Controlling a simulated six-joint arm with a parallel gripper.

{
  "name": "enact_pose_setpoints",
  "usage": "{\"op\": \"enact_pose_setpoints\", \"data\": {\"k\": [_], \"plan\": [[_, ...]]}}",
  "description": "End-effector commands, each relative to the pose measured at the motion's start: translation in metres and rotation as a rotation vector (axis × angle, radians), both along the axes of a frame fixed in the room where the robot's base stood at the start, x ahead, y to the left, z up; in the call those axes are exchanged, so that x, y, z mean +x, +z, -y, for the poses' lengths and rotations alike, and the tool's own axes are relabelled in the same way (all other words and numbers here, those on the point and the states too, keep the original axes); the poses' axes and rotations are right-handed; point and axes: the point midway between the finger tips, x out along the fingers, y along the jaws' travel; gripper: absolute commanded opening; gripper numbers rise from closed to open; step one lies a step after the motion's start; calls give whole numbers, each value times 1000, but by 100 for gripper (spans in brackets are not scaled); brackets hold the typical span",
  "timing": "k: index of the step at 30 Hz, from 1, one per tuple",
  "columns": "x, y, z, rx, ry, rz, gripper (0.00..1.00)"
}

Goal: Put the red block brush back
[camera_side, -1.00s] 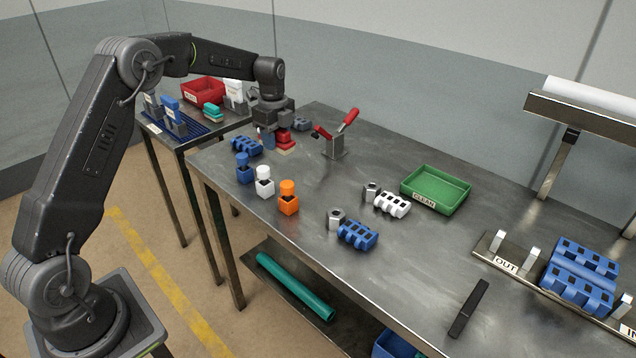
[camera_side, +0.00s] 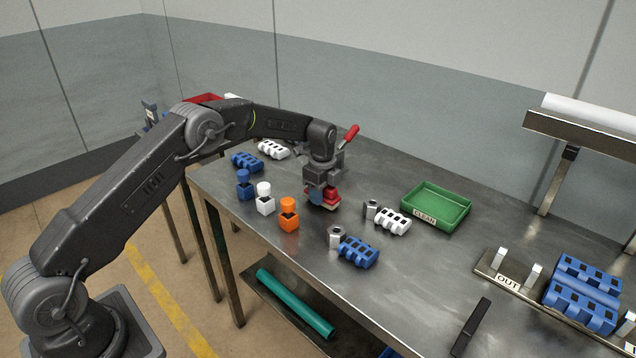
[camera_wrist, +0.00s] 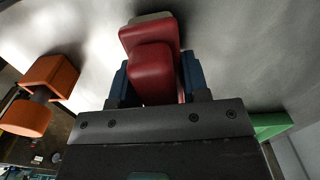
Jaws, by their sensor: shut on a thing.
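The red block brush (camera_side: 331,194) is held in my gripper (camera_side: 320,192), above the middle of the steel bench, with its pale bristle side down. In the wrist view the red brush (camera_wrist: 153,72) sits between my two blue fingers (camera_wrist: 154,82), which are shut on it. I cannot tell whether the bristles touch the bench. The brush's storage place cannot be identified; my arm covers much of the side table at the back left.
A white block (camera_side: 392,221), a metal nut (camera_side: 372,209) and the green CLEAN tray (camera_side: 436,208) lie to the right. A blue block (camera_side: 358,252) is in front.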

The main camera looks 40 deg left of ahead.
Motion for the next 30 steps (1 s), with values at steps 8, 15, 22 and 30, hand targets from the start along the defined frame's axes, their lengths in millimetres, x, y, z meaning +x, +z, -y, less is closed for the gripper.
{"op": "enact_pose_setpoints", "data": {"k": [8,15,22,30], "plan": [[0,-1,0,0,0,2,20],[0,-7,0,0,-1,2,20],[0,-7,0,0,-1,2,60],[0,-7,0,0,-1,2,68]]}}
